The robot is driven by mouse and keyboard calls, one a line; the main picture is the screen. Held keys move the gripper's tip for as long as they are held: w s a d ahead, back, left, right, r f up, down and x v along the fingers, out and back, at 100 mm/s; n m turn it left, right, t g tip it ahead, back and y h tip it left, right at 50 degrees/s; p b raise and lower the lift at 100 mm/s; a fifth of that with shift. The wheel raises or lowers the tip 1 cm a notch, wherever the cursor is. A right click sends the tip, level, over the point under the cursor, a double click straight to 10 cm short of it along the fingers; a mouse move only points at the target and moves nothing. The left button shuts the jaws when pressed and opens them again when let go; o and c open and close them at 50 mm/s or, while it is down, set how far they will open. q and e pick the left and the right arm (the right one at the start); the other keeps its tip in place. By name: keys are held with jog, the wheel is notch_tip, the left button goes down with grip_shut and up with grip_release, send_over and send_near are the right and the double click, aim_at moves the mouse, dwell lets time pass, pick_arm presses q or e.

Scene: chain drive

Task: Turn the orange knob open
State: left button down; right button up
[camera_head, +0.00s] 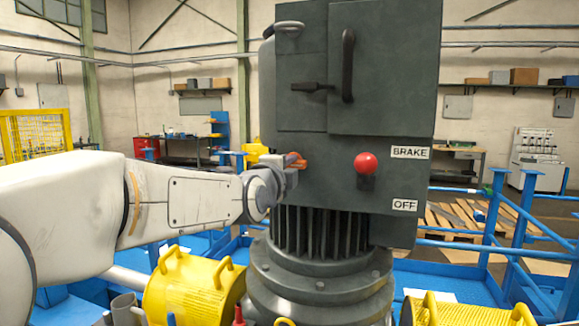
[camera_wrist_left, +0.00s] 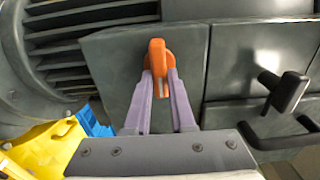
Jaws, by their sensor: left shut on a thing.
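The orange knob (camera_head: 300,161) is on the lower left part of the dark grey cabinet face. It also shows in the left wrist view (camera_wrist_left: 157,55), upright in that picture and just between my fingertips. My left gripper (camera_head: 291,164) reaches it from the left. In the left wrist view my left gripper (camera_wrist_left: 159,80) has its two purple fingers shut on the knob, one on each side. My right gripper is not in view.
A red ball-ended control (camera_head: 365,163) stands out right of the knob, beside the BRAKE (camera_head: 411,153) and OFF (camera_head: 405,205) labels. A black latch (camera_head: 312,87) and a vertical handle (camera_head: 348,65) are above. The finned motor (camera_head: 320,235) and a yellow drum (camera_head: 190,290) are below.

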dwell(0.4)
pick_arm(q)
jog(key=c, duration=0.8)
grip_release()
jog(key=shift+o, duration=0.2)
jog(key=shift+s, duration=0.1)
jog(key=b+v, duration=0.3)
jog(key=v, duration=0.7)
jog(key=shift+s, duration=0.15)
